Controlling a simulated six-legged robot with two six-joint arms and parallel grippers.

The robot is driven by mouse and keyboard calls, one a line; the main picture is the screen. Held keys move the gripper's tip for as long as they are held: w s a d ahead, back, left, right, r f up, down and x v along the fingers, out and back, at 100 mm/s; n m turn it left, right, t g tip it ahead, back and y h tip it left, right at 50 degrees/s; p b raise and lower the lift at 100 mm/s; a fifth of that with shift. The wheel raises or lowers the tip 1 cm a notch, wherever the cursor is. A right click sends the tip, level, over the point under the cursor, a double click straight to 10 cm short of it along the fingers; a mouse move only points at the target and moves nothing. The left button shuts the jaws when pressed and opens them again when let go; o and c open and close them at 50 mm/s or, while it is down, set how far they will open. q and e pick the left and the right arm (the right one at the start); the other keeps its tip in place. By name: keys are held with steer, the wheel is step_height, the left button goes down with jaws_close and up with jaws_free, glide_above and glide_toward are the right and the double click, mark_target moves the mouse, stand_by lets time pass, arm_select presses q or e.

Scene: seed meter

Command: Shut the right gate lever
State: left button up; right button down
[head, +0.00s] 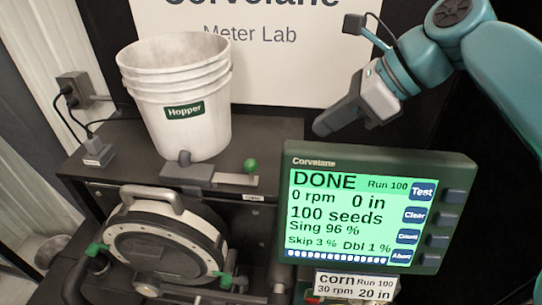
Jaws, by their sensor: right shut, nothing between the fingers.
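A lever with a green ball knob (250,166) stands at the right of the hopper's foot, by a flat metal slide plate (236,180). It is the likely gate lever, but its label is too small to read and I cannot tell whether the gate is open or shut. The white hopper bucket (180,95) stands above it on the dark shelf. My right gripper (322,127) is shut and empty, up and to the right of the knob, clearly apart from it and above the display. My left gripper is not in view.
A display box (372,205) reading DONE, 100 seeds, stands at the right, with a corn card (355,286) below it. A round meter (165,245) with green handles sits below the dark shelf (120,140). An outlet with plugged cords (75,88) is at left.

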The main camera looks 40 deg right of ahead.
steer(key=x, duration=1.3)
steer(key=shift+w+a+f, duration=0.1)
steer(key=shift+w+a, duration=0.1)
steer(key=shift+w, duration=0.2)
steer(key=shift+w+f, duration=0.15)
steer(key=shift+f, duration=0.25)
steer(key=shift+w+a, duration=0.1)
steer(key=shift+a, duration=0.05)
